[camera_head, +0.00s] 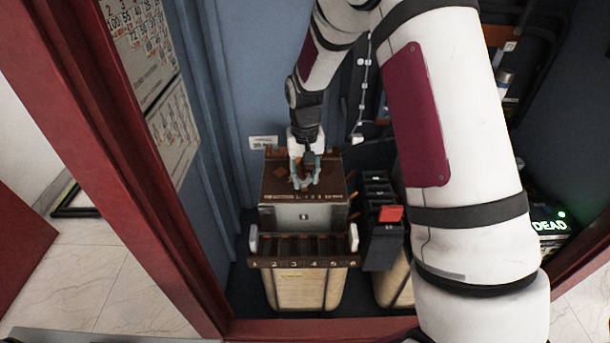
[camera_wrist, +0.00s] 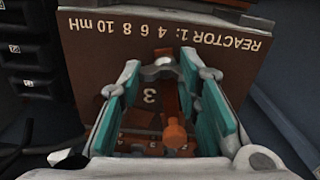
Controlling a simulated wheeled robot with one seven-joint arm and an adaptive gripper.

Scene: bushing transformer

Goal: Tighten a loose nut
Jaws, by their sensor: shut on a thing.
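My gripper (camera_head: 304,180) points down onto the brown top (camera_head: 275,183) of a reactor box (camera_head: 305,217). In the wrist view, my gripper (camera_wrist: 162,68) has teal-padded fingers reaching onto a brown panel (camera_wrist: 100,45) marked "REACTOR 1: 4 6 8 10 mH". A small grey metal piece, apparently the nut (camera_wrist: 163,70), sits between the fingertips, and they are shut on it. A copper-coloured bolt-like part (camera_wrist: 177,132) and a "3" mark show between the fingers. The nut is too small to make out in the head view.
A numbered terminal strip (camera_head: 305,263) runs along the box front. A black unit with a red block (camera_head: 390,214) stands close to the right. The red cabinet frame (camera_head: 150,170) bounds the left. A screen reading "DEAD" (camera_head: 549,225) is at the right.

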